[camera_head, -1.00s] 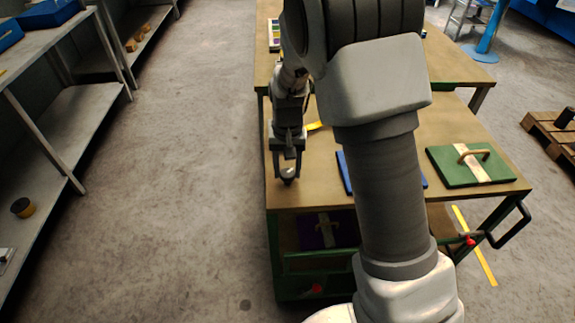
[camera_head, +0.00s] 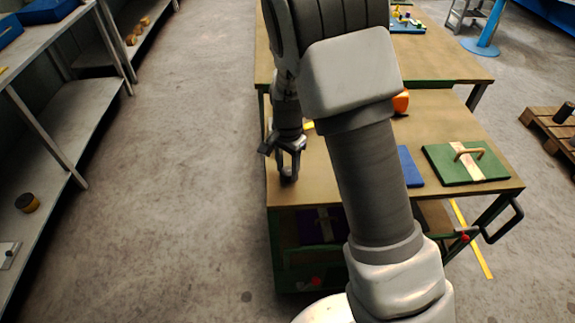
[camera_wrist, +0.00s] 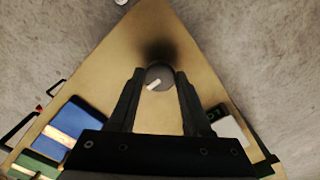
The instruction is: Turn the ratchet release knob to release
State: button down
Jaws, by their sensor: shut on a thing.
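The knob (camera_wrist: 159,76) is a round dark grey dial with a white pointer mark, near a corner of the wooden bench top (camera_head: 310,190). In the wrist view its white mark points down and left. My gripper (camera_wrist: 158,88) is shut on the knob, one dark finger on each side. In the head view my gripper (camera_head: 288,168) stands at the bench's near left corner, pointing down, and mostly hides the knob. I cannot read any release marking beside the knob.
A green board with a handle (camera_head: 466,164) and a blue board (camera_head: 409,167) lie to the right on the bench. An orange object (camera_head: 401,102) stands behind my arm. A shelf rack (camera_head: 62,110) is at the left. The floor between is clear.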

aim_at(288, 171)
dwell(0.5)
jog(key=shift+c, duration=1.7)
grip_release()
jog(key=shift+r, duration=0.1)
notch_tip(288, 171, up, 17)
jog(key=p, duration=0.1)
jog(key=shift+r+p, duration=0.15)
jog(key=shift+p, duration=0.2)
